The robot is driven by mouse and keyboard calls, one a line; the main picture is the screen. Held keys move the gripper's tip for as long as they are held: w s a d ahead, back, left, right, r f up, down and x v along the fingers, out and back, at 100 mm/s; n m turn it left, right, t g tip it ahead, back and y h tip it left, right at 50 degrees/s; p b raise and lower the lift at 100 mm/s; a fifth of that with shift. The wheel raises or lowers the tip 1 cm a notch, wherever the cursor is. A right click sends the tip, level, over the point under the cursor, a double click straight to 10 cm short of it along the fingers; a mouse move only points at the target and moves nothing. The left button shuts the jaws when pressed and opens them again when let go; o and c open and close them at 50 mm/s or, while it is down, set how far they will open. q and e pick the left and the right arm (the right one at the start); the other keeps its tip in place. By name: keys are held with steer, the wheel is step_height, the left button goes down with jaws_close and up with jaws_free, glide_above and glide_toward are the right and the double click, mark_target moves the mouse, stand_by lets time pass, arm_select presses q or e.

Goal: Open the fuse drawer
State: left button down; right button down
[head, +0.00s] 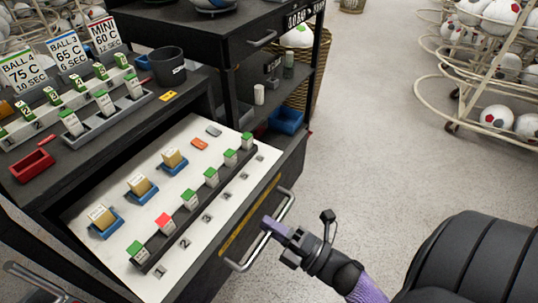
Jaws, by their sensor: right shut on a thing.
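The fuse drawer (200,150) stands pulled out from the dark bench, with its white inner panel exposed. On the panel is a dark strip (205,195) with several fuses, most green-topped and one red-topped (165,222). The drawer's metal bar handle (285,205) is on its dark front, at the right. My right gripper (277,228), with purple-grey fingers, is shut on the handle near its middle. My left gripper is not in view.
The bench top holds a fuse rack (90,125), a dark cup (167,65), a red tray (32,165) and label cards (103,35). Blue trays with tan blocks (142,187) sit on the drawer panel. A ball rack (490,65) stands at the upper right. The floor (370,130) between is clear.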

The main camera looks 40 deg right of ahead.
steer(key=c, duration=0.6)
jaws_free()
steer(key=v, duration=1)
steer(key=shift+f, duration=0.1)
